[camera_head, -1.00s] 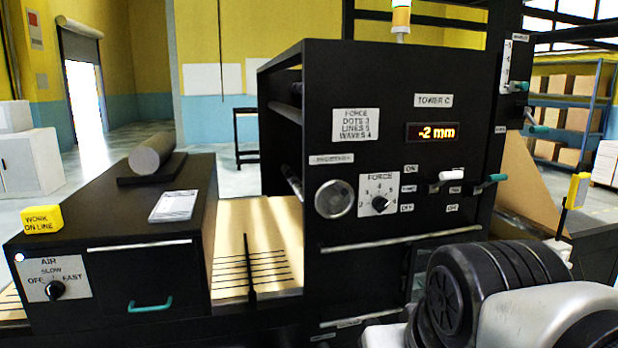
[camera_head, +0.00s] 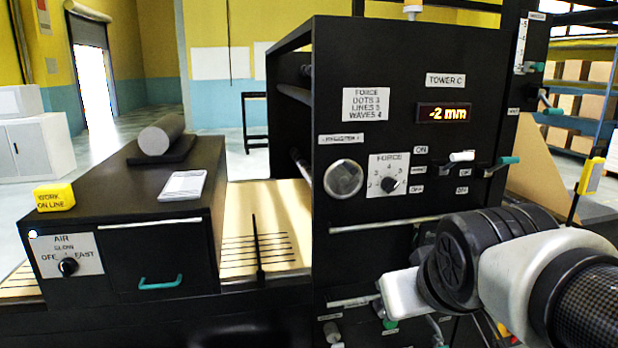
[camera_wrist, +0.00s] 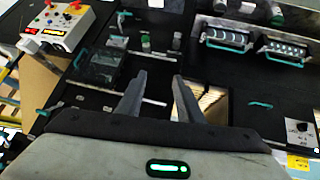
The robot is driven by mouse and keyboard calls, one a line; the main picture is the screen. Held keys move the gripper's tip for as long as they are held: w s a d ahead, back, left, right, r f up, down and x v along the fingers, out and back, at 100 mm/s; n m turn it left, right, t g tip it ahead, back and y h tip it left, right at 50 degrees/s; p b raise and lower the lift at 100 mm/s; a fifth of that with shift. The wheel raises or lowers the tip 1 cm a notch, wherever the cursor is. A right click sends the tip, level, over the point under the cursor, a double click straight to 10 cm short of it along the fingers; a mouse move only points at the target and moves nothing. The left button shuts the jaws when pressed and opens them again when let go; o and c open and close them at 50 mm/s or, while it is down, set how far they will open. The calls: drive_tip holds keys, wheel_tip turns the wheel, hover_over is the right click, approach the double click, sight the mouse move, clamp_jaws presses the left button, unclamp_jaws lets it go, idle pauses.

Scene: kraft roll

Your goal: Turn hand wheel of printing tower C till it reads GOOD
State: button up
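Printing tower C is the black cabinet with the "TOWER C" label (camera_head: 445,80) in the head view. Its display (camera_head: 444,113) reads -2 mm in orange. The round silver hand wheel (camera_head: 343,179) sits on the left of the front panel, under a small label too blurred to read.
A FORCE dial (camera_head: 388,175) and white and teal levers are right of the wheel. A black box with a teal handle (camera_head: 160,283) and a yellow "WORK ON LINE" block (camera_head: 54,197) stands left. A red-buttoned control box (camera_wrist: 58,22) shows in the wrist view.

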drive_tip(key=w+d+r+n+t+b, duration=0.1)
drive_tip(key=w+d+n+t, duration=0.1)
drive_tip(key=w, duration=0.4)
drive_tip(key=w+d+r+n+t+b, duration=0.1)
drive_tip(key=w+r+t, duration=0.1)
drive_tip(key=w, duration=0.3)
drive_tip(key=n+t+y+b, duration=0.35)
drive_tip(key=n+t, duration=0.25)
drive_tip(key=n, duration=0.3)
approach(351, 165)
drive_tip(key=shift+y, duration=0.35)
drive_tip(key=w+p, duration=0.1)
drive_tip(key=w, duration=0.2)
drive_tip(key=w+a+p, duration=0.1)
drive_tip(key=w, duration=0.3)
drive_tip(key=w+p, duration=0.1)
drive_tip(key=w, duration=0.2)
drive_tip(key=shift+w+a+f, duration=0.2)
drive_tip(key=shift+f, duration=0.1)
clamp_jaws()
